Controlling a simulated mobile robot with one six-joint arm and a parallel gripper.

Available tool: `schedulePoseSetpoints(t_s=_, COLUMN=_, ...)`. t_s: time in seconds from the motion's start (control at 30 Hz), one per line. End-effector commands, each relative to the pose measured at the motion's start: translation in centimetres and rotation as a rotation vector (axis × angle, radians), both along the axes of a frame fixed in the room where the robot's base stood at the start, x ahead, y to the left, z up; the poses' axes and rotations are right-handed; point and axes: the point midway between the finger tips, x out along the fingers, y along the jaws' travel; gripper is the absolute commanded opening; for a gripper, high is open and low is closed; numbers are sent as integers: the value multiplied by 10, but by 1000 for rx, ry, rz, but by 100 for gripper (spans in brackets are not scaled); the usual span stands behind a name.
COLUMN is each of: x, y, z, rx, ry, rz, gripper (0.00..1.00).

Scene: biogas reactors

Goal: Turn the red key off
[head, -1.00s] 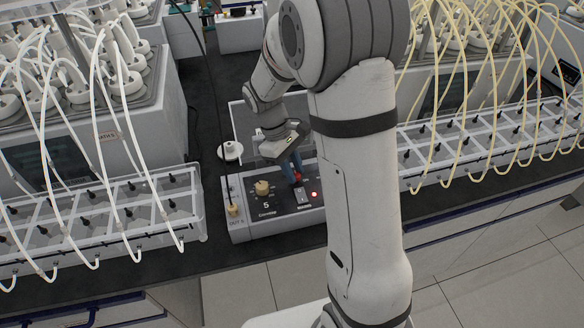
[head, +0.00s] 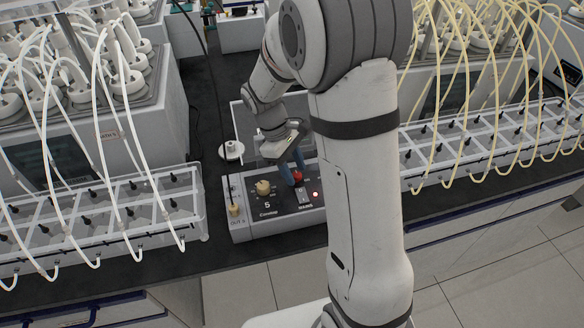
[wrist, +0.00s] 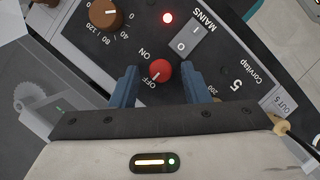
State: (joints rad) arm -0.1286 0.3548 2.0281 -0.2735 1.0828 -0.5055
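The red key (wrist: 161,72) is a round red knob on the dark control panel, with ON and OFF printed beside it in the wrist view. A pale mark on it lies near the OFF print; I cannot tell its exact setting. It also shows in the head view (head: 297,177). My gripper (wrist: 159,80) is open, with one blue finger on each side of the key. A gap shows between each finger and the key in the wrist view. Height above the panel is unclear. The panel (head: 280,220) belongs to a pale box on the bench.
Beside the key are a grey MAINS rocker switch (wrist: 183,45), a lit red lamp (wrist: 167,18) and a brown knob (wrist: 105,13). A tan knob (head: 263,188) sits left on the panel. Clear racks with tubing (head: 150,215) flank the box.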

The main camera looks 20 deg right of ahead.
Motion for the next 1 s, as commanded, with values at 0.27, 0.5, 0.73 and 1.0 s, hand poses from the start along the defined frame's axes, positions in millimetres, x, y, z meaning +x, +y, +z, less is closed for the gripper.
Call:
schedulePoseSetpoints(t_s=0.27, x=0, y=0, z=0, rx=0, ry=2, rz=-2, gripper=44)
schedulePoseSetpoints(t_s=0.5, x=9, y=9, z=29, rx=0, ry=-3, rz=1, gripper=44)
schedulePoseSetpoints(t_s=0.73, x=18, y=19, z=61, rx=0, ry=0, rz=-1, gripper=44)
schedulePoseSetpoints(t_s=1.0, x=20, y=21, z=72, rx=0, ry=3, rz=-1, gripper=44)
